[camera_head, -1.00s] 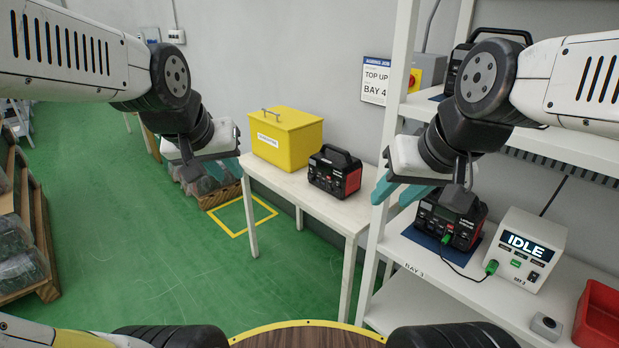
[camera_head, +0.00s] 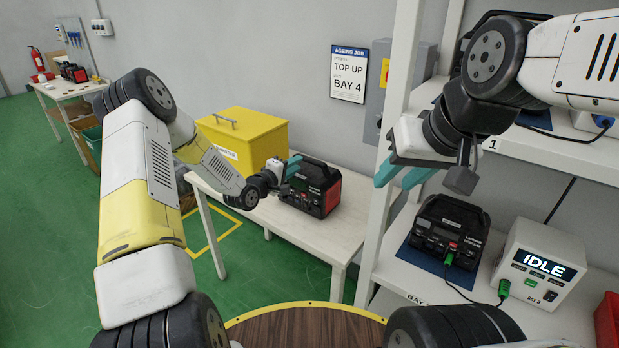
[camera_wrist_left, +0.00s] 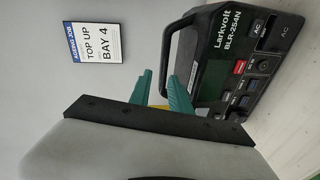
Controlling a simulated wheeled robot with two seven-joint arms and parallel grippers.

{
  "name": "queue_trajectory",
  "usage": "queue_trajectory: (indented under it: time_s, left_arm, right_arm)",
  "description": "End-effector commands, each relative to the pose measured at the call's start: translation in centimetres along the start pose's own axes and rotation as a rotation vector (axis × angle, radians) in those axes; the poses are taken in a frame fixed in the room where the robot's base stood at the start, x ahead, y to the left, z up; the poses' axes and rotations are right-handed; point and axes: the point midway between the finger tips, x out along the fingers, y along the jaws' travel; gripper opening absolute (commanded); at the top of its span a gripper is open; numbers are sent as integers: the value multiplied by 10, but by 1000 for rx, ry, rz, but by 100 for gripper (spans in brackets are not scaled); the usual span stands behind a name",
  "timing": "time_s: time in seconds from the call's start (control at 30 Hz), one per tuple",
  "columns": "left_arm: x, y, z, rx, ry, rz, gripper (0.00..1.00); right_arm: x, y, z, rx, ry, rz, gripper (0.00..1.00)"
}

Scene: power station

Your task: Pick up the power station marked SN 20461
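A black and red power station (camera_head: 312,188) with a top handle stands on the white table. It also shows in the left wrist view (camera_wrist_left: 235,65), labelled Larkvolt BLR-254N; no serial number is readable on it.
A yellow box (camera_head: 245,140) stands behind the left gripper on the white table (camera_head: 330,235). A charger reading IDLE (camera_head: 540,265) and a red bin (camera_head: 608,320) are on the shelf. A shelf post (camera_head: 390,150) separates table and shelf. A sign reads TOP UP, BAY 4 (camera_head: 348,73).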

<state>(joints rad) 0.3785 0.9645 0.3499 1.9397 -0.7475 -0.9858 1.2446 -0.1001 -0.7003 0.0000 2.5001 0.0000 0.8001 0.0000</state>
Motion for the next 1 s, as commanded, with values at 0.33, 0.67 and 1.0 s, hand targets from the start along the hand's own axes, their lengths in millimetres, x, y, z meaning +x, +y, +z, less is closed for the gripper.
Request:
queue_trajectory:
  time_s: [0.33, 0.67, 1.0]
  left_arm:
    - [12, -17, 8, -155, 6, 117, 24]
    - [54, -9, 9, -152, 6, 116, 24]
    - [81, -6, 7, -154, 8, 113, 24]
  right_arm:
    - [0, 0, 0, 0, 0, 0, 36]
    - [0, 0, 0, 0, 0, 0, 36]
    - [0, 0, 0, 0, 0, 0, 36]
